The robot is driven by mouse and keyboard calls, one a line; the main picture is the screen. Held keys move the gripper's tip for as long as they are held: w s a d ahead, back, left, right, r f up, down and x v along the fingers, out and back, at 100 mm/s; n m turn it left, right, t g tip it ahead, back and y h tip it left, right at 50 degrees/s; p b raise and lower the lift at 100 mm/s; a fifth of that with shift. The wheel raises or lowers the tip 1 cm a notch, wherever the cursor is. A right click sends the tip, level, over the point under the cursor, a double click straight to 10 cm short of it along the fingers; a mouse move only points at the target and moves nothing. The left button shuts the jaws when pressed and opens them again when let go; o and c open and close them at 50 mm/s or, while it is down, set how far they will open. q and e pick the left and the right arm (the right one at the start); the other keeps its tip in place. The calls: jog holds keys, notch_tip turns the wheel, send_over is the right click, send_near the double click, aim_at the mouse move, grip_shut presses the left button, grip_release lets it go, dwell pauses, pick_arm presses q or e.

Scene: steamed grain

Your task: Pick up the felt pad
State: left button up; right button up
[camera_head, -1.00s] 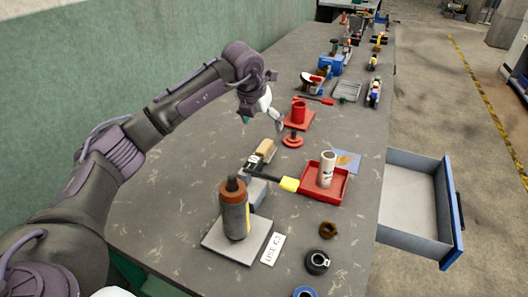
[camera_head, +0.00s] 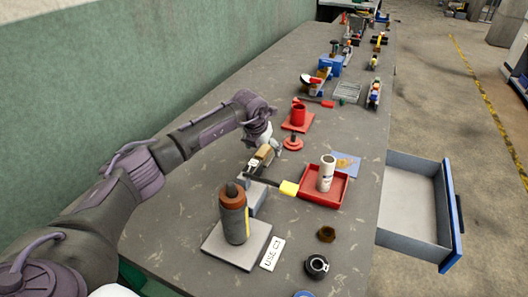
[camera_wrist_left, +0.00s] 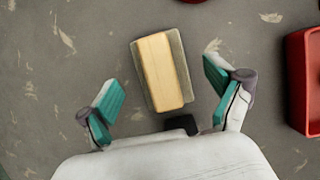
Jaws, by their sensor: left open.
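The felt pad (camera_wrist_left: 162,72) appears to be the small oblong block with a pale tan top and a grey-green edge. It lies flat on the grey table. In the head view the pad (camera_head: 265,152) is just beyond the grey block with the black-handled tool. My left gripper (camera_wrist_left: 163,92) is open above it, with one teal finger on either side of the pad's near part. Both fingers look apart from the pad. In the head view the left gripper (camera_head: 264,141) partly overlaps the pad's surroundings. My right gripper is not in view.
A black-handled tool with a yellow end (camera_head: 289,188) lies close on the near side. A red tray (camera_head: 333,198) holding a white cylinder is to the right. A red round piece (camera_head: 292,142) is just beyond. A brown-capped bottle (camera_head: 233,215) stands nearer. Bare table lies to the left.

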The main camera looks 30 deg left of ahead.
aim_at(264, 148)
pick_arm(q)
jog(key=shift+x, duration=0.95)
jog(key=shift+r, duration=0.1)
jog(key=shift+c, duration=0.4)
jog(key=c, duration=1.2)
jog(key=shift+r, duration=0.1)
jog(key=shift+w+r, duration=0.1)
jog(key=shift+r, duration=0.1)
notch_tip(264, 148, up, 9)
jog(key=shift+r+b, duration=0.25)
jog(key=shift+b, duration=0.6)
